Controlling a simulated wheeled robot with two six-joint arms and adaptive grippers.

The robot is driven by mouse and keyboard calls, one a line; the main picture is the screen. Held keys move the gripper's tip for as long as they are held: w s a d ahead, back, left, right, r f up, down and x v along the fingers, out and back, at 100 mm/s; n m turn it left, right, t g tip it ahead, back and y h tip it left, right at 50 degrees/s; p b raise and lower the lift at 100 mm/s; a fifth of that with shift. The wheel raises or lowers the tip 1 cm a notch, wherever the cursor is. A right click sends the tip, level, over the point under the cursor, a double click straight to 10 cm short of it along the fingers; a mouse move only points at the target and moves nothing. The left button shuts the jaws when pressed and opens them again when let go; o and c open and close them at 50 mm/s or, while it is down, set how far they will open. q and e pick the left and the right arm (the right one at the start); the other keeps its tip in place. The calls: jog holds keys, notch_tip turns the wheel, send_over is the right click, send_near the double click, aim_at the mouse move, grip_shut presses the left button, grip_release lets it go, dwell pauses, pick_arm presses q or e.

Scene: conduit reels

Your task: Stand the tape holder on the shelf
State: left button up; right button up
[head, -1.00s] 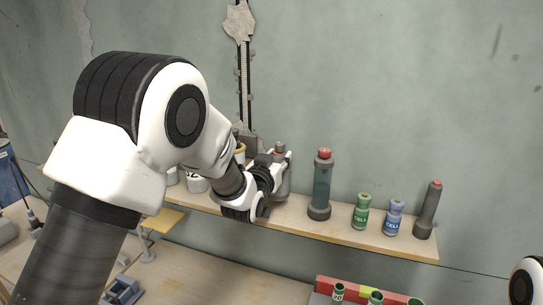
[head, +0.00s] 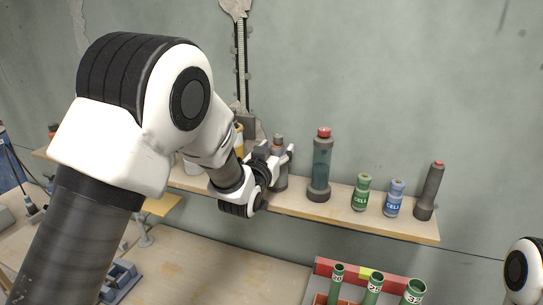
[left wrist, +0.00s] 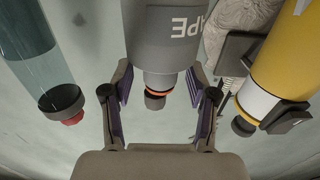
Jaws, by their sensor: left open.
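The tape holder (head: 279,141) is a grey cylinder with an orange ring and a grey cap. It stands upright on the wooden shelf (head: 340,216), partly hidden by my left gripper in the head view. My left gripper (head: 279,161) is open, with its fingers at the holder's upper part. In the left wrist view, the holder (left wrist: 168,38) appears upside down with part of its "TAPE" label showing. Its cap end lies between the two spread purple-lined fingers of my left gripper (left wrist: 160,100), with gaps on both sides. My right gripper is out of view.
A teal tube (head: 321,165) with a red cap stands close right of the holder. A green cell (head: 361,193), a blue cell (head: 394,199) and a grey flashlight-like tube (head: 430,191) stand farther right. A yellow cylinder (left wrist: 278,65) is close on the other side.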

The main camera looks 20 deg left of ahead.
pick_arm(q)
jog(key=s+b, duration=0.4)
jog(key=s, duration=0.7)
jog(key=s+a+f+g, duration=0.1)
jog(key=s+f+g, duration=0.3)
jog(key=f, duration=0.9)
jog(key=s+a+f+g, duration=0.1)
jog(key=s+f+g, duration=0.3)
jog(key=s+f, duration=0.4)
jog(key=s+a+f+g, duration=0.2)
jog(key=s+f+g, duration=0.2)
jog(key=f, duration=1.5)
jog(key=shift+s+f+n+g+y, duration=0.2)
jog(key=shift+s+n+g+y, duration=0.15)
jog(key=shift+s, duration=0.7)
jog(key=s+f+g, duration=0.2)
jog(key=s+f, duration=0.2)
jog(key=s, duration=0.4)
jog(key=s+f+g, duration=0.3)
jog(key=s+f, duration=0.1)
jog(key=s, duration=0.4)
jog(key=shift+s+a+f, duration=0.25)
jog(key=shift+s, duration=0.1)
jog(key=shift+f+b, duration=0.9)
jog(key=shift+b, duration=0.05)
